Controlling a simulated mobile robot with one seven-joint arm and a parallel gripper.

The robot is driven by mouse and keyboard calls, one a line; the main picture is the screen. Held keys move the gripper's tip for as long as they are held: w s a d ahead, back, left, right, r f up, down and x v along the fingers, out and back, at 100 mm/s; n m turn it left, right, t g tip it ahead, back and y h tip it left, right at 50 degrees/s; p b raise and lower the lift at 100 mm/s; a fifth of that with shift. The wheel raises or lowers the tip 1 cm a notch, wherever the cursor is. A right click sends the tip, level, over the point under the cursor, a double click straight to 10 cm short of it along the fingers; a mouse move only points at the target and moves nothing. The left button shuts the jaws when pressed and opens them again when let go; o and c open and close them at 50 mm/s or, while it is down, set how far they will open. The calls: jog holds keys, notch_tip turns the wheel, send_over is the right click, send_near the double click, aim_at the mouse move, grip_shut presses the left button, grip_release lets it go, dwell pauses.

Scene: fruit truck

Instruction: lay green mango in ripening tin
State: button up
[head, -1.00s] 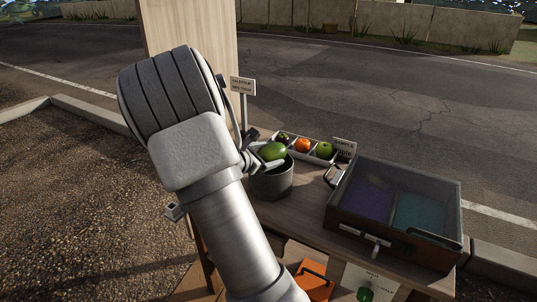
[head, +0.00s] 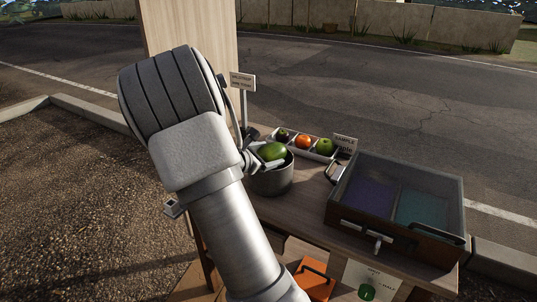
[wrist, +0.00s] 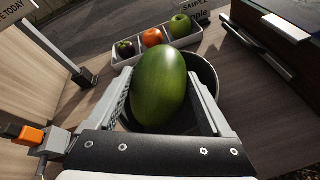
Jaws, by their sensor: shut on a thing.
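The green mango (wrist: 160,88) is between the two fingers of my gripper (wrist: 163,100), which is shut on it. In the head view the mango (head: 272,151) sits at the mouth of the grey round tin (head: 273,181), partly above its rim. The tin's rim (wrist: 210,78) shows behind and beside the mango in the wrist view. The tin stands on the wooden counter. Whether the mango touches the tin's bottom is hidden.
A white sample tray (head: 311,154) with a dark fruit, an orange and a green apple stands just behind the tin. A glass-topped case (head: 395,207) is to the right. A sign post (head: 243,103) rises behind my gripper. Bare counter (head: 303,196) lies between tin and case.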

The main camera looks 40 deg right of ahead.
jog(key=shift+f, duration=0.2)
jog(key=o, duration=0.8)
jog(key=shift+c, duration=0.2)
notch_tip(320, 180, up, 16)
jog(key=p, duration=1.1)
jog(key=shift+f, duration=0.2)
dwell(0.6)
